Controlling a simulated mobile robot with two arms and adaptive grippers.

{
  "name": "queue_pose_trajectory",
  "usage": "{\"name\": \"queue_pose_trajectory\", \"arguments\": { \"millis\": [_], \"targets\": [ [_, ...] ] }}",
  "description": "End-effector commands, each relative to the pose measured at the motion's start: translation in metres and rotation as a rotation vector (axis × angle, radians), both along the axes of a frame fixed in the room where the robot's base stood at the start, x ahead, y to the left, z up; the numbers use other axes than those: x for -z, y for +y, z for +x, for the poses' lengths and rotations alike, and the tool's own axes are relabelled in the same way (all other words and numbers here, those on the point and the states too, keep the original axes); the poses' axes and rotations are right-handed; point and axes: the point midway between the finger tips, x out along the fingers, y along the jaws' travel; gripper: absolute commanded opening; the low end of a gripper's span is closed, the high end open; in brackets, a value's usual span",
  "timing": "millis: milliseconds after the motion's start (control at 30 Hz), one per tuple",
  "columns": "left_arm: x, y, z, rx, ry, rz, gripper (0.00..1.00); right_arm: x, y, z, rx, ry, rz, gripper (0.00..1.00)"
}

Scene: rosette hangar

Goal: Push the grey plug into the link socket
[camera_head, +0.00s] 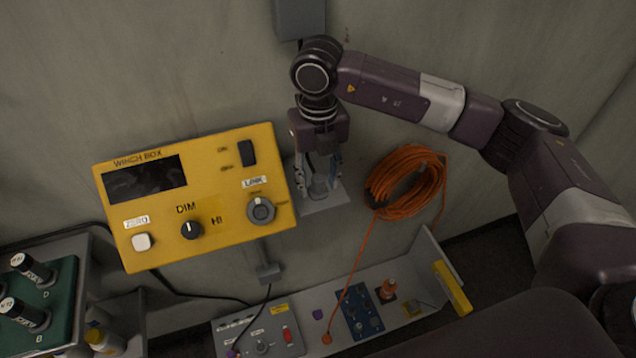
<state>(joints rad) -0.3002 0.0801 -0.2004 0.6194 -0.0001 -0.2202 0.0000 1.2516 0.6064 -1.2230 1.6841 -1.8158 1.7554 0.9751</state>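The yellow winch box (217,240) is on the wall at left centre. Its link socket (261,210), a round grey ring with a dark centre, sits at the lower right of its face under the LINK label. My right gripper (318,186) points down just right of the box, above a small grey bracket (322,206). A grey piece that looks like the grey plug (318,188) stands between its fingers. The fingers look spread, one on each side of it, apart from it; contact is hard to make out. The plug is apart from the socket. My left gripper is not in view.
A coiled orange cable (406,186) hangs right of the gripper, its end running down to a shelf tray (345,284) with small parts. A grey control box (262,332) stands at the bottom. A green panel with black handles (40,300) is at lower left.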

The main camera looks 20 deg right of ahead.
Motion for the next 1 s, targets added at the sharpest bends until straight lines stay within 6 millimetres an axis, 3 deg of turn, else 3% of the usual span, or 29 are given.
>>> {"name": "queue_pose_trajectory", "arguments": {
  "millis": [167, 500, 1000],
  "targets": [
    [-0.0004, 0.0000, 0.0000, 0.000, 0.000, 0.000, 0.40, -0.0005, 0.0002, 0.0000, 0.000, 0.000, 0.000, 0.36],
    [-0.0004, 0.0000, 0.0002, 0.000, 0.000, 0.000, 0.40, -0.0003, 0.0001, 0.0000, 0.000, 0.000, 0.000, 0.00],
    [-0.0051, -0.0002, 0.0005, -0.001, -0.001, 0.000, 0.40, -0.0088, 0.0000, 0.0003, 0.000, -0.001, 0.000, 0.00]
  ]
}}
